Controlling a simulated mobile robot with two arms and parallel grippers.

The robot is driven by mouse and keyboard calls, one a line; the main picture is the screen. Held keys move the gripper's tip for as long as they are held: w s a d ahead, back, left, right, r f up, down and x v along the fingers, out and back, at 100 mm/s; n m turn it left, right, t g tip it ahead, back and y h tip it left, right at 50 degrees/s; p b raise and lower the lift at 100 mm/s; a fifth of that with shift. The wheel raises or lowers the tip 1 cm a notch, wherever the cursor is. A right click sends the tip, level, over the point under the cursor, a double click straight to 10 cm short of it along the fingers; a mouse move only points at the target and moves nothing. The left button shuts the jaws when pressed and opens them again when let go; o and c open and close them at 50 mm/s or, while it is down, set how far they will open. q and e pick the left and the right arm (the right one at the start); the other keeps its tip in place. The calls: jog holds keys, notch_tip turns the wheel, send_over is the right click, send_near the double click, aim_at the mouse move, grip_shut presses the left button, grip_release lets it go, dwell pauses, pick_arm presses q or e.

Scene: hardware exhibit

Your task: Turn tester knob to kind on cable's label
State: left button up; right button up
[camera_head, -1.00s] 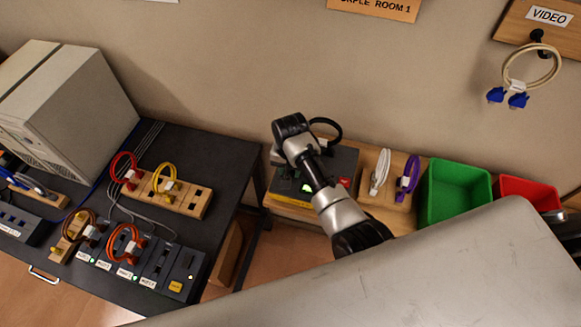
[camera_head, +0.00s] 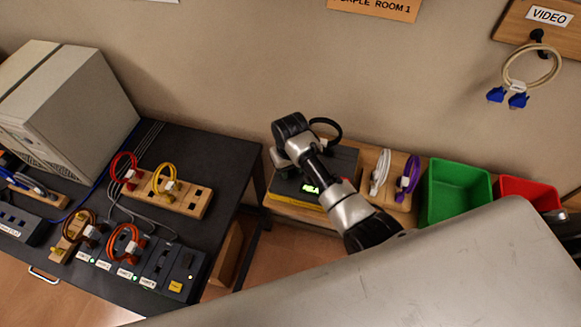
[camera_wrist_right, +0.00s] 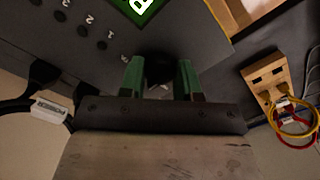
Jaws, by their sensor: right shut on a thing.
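The tester (camera_head: 345,160) is a dark box on a wooden stand against the wall. Its lit display (camera_head: 310,188) shows green letters, partly cut off by my arm; in the wrist view the screen (camera_wrist_right: 142,8) shows only part of a character. My right gripper (camera_wrist_right: 159,82) is shut on the dark round tester knob (camera_wrist_right: 158,66), a green finger on each side. In the head view the knob is hidden. A black cable (camera_head: 328,124) loops behind the tester; its white label (camera_wrist_right: 48,112) shows in the wrist view, too small to read surely. My left gripper is not in view.
White (camera_head: 380,172) and purple (camera_head: 408,178) cables stand on a wooden block right of the tester. Beyond are a green bin (camera_head: 458,190) and a red bin (camera_head: 527,190). A dark desk (camera_head: 215,150) at left holds cables. A beige cable (camera_head: 540,75) hangs on the wall.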

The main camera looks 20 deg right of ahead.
dwell(0.4)
jog(key=o, duration=0.9)
jog(key=shift+o, duration=0.2)
jog(key=shift+r, duration=0.1)
notch_tip(320, 180, up, 11)
jog(key=b, duration=0.2)
jog(key=shift+f, duration=0.2)
